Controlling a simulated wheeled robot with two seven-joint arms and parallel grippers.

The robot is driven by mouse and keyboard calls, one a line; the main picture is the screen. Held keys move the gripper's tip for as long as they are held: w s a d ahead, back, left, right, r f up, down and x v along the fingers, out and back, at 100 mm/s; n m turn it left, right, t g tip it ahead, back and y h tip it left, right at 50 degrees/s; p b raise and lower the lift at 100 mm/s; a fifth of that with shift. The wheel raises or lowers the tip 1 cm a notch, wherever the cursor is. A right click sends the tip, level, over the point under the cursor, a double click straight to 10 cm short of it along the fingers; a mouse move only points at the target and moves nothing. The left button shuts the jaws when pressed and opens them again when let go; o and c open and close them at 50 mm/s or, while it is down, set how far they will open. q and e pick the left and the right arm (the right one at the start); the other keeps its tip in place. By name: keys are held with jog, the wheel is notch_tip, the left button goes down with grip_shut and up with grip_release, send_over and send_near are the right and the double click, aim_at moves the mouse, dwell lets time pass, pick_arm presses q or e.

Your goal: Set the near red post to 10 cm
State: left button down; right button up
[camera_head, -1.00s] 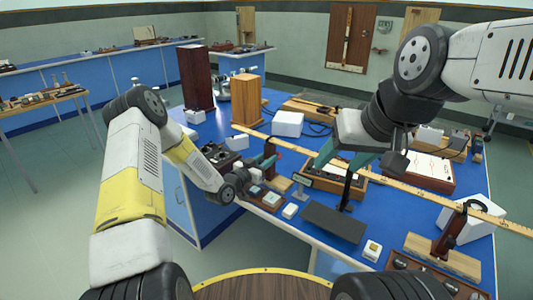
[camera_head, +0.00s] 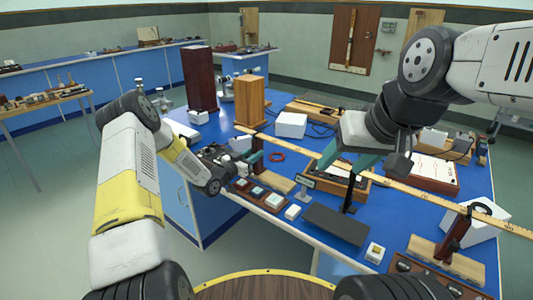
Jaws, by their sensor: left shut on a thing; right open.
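A long wooden rule (camera_head: 400,184) runs across the blue bench from back left to front right. My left gripper (camera_head: 256,160) is shut beside the rule's left part. It seems to hold a slim upright post there, likely the near red post, but the fingers and arm hide most of it. The marks at that spot are too small to read. A dark red-brown post (camera_head: 455,232) stands by the rule's right part on a wooden base (camera_head: 447,263). My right gripper (camera_head: 346,160) is open above the rule's middle, near a black stand (camera_head: 349,196).
A dark plate (camera_head: 337,224), a wooden block (camera_head: 277,183) and small white-topped boxes (camera_head: 274,201) lie in front. A tall dark block (camera_head: 199,79) and a lighter one (camera_head: 250,102) stand behind.

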pick_arm(q)
jog(key=shift+w+a, duration=0.55)
jog(key=shift+a, duration=0.25)
jog(key=c, duration=1.2)
grip_release()
jog(key=shift+c, duration=0.2)
jog(key=v, duration=0.7)
jog(key=shift+s+a, duration=0.25)
jog(key=shift+s, duration=0.05)
jog(key=shift+s+a, duration=0.1)
